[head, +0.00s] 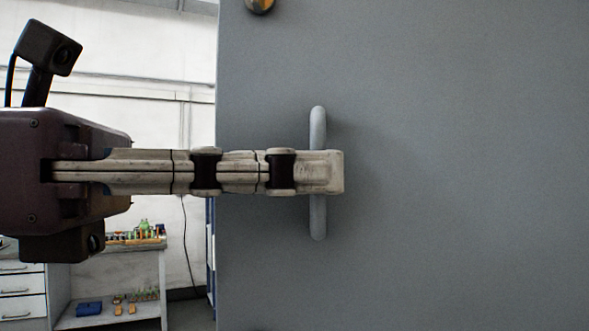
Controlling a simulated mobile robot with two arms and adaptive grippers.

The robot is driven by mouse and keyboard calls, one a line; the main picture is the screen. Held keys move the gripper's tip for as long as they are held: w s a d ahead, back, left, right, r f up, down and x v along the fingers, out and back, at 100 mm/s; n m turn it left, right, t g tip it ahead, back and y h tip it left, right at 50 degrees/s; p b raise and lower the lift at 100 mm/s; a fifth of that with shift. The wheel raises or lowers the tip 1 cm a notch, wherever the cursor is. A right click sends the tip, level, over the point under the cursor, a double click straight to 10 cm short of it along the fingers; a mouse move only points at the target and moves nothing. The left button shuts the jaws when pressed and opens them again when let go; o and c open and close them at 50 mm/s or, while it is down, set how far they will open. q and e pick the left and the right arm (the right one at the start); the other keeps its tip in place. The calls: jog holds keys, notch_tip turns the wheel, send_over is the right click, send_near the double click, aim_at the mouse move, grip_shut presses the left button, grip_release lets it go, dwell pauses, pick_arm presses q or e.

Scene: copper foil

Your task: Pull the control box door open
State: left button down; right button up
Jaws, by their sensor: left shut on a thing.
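The control box door (460,170) is a flat grey panel that fills the right and middle of the head view. A vertical grey bar handle (318,218) stands on it near its left part. My left gripper (325,172) comes in from the left and is shut on the middle of the handle. The handle's upper and lower ends show above and below the fingers. Whether the door is ajar cannot be told for certain. My right gripper is not in view.
A round brass-coloured part (260,4) sits at the door's top edge of view. Behind on the left are a white wall (100,60), a drawer unit (22,290) and a shelf (110,322) with a blue box (89,309) and small items. A dark cable (187,250) hangs by the wall.

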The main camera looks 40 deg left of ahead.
pick_arm(q)
jog(key=c, duration=2.1)
grip_release()
jog(key=shift+s, duration=0.1)
jog(key=v, duration=1.2)
